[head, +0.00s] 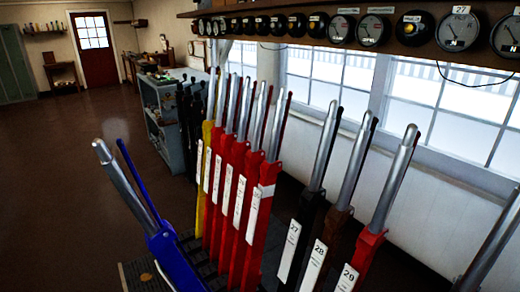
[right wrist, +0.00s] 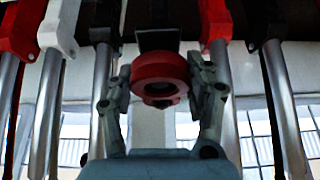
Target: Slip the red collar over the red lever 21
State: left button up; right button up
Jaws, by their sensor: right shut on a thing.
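The red collar (right wrist: 160,68) is a thick ring with a dark opening, in the middle of the right wrist view. My right gripper (right wrist: 161,84) is shut on it, one finger on each side. The collar is around no lever that I can see. In the head view a row of red levers (head: 238,165) with bright steel handles and white number plates stands left of centre. Their numbers are too small to read, so I cannot tell which is 21. Neither gripper shows in the head view.
A blue lever (head: 170,250) leans out to the left of the row. A yellow lever (head: 206,170) stands at its far end. Black lever 27 (head: 300,225), brown lever 28 (head: 328,240) and red lever 29 (head: 368,250) stand to the right. A shelf (head: 395,40) with round instruments hangs above.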

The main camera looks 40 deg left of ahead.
jog(key=shift+r+p, duration=0.7)
jog(key=shift+r, duration=2.85)
